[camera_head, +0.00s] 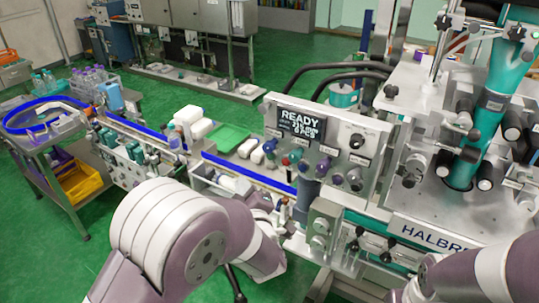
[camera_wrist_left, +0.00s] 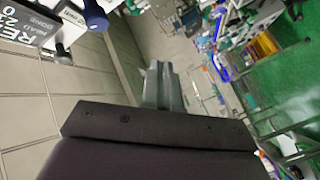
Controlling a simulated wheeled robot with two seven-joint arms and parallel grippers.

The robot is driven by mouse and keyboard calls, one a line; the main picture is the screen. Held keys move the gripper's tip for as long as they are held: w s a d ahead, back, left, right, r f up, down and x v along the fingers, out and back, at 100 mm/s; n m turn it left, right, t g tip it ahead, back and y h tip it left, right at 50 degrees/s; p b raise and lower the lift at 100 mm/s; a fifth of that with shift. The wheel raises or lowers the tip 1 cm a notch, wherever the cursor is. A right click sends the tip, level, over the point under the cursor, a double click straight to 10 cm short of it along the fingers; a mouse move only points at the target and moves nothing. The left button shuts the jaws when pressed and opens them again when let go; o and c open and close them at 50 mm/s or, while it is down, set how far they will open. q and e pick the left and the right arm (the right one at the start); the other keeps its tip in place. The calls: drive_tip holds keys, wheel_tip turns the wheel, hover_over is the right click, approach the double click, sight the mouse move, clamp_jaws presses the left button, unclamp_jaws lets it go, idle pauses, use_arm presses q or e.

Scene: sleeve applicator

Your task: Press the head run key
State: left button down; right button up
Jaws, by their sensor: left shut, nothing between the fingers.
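The key labels are too small to read in the head view, so I cannot tell which is the head run key. My left gripper (camera_head: 286,212) is in front of and below the panel's left end, partly hidden by its own arm. In the left wrist view its fingers (camera_wrist_left: 165,85) are shut and empty. A corner of the panel (camera_wrist_left: 40,40) and a blue key (camera_wrist_left: 95,14) show at upper left, apart from the fingers. My right gripper is out of view.
A conveyor with blue rails (camera_head: 250,172) runs left from the panel, with a green tray (camera_head: 228,138) and white blocks behind it. The teal applicator column (camera_head: 490,100) stands at right. A yellow crate (camera_head: 82,184) sits on the left cart. Open green floor lies at lower left.

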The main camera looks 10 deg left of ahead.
sight(270, 156)
use_arm(q)
drive_tip(key=w+d, duration=0.3)
drive_tip(key=w, duration=0.5)
drive_tip(key=shift+w, duration=0.15)
idle(0.4)
drive_tip(key=shift+a, duration=0.1)
idle(1.7)
drive_tip(key=shift+w+d+b, duration=0.2)
drive_tip(key=shift+w+b, duration=0.15)
drive_tip(key=shift+w, duration=0.05)
